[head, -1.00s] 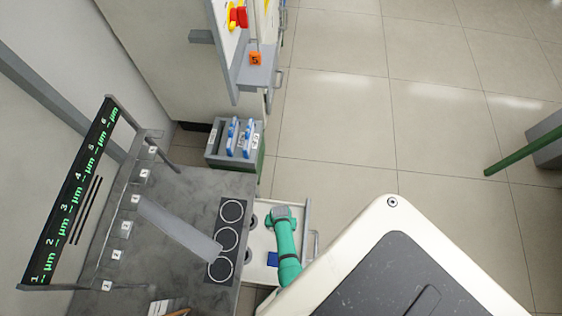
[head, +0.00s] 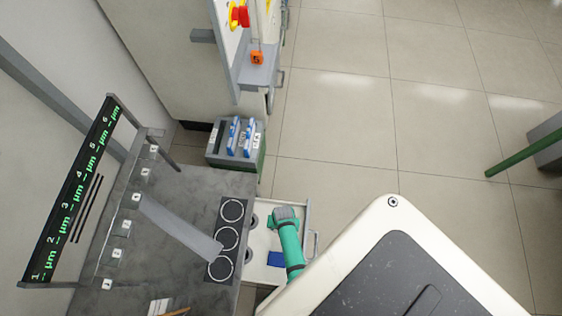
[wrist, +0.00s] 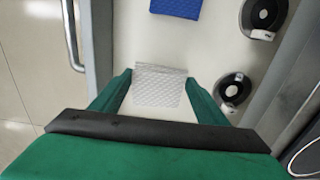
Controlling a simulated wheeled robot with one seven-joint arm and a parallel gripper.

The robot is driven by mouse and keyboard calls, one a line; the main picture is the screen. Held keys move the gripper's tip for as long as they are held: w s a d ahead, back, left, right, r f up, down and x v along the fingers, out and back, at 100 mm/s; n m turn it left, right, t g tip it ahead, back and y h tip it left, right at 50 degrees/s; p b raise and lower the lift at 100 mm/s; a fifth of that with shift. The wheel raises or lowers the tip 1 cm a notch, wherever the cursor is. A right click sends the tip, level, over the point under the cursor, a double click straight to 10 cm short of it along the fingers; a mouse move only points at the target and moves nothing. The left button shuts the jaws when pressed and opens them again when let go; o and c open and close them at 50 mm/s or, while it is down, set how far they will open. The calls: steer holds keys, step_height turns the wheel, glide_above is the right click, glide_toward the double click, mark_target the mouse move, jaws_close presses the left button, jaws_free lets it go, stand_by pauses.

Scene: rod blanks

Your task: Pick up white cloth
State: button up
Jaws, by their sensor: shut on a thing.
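The white cloth (wrist: 158,85) is a quilted, pale square piece in the wrist view. It sits between the two green fingers of my gripper (wrist: 160,78), which are shut on it. It is over or just above the white floor of an open drawer; I cannot tell whether it still touches that floor. In the head view my gripper (head: 284,216) is over the drawer, and the cloth is hidden there.
The open drawer (head: 306,208) holds a blue cloth (head: 276,259), also seen in the wrist view (wrist: 178,8), and two dark round items (wrist: 264,12) beside it. A grey bench (head: 190,190) borders it on the left. Open floor lies beyond.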

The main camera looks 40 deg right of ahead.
steer(key=s+a+r, duration=0.3)
steer(key=s+r, duration=0.5)
steer(key=s, duration=0.4)
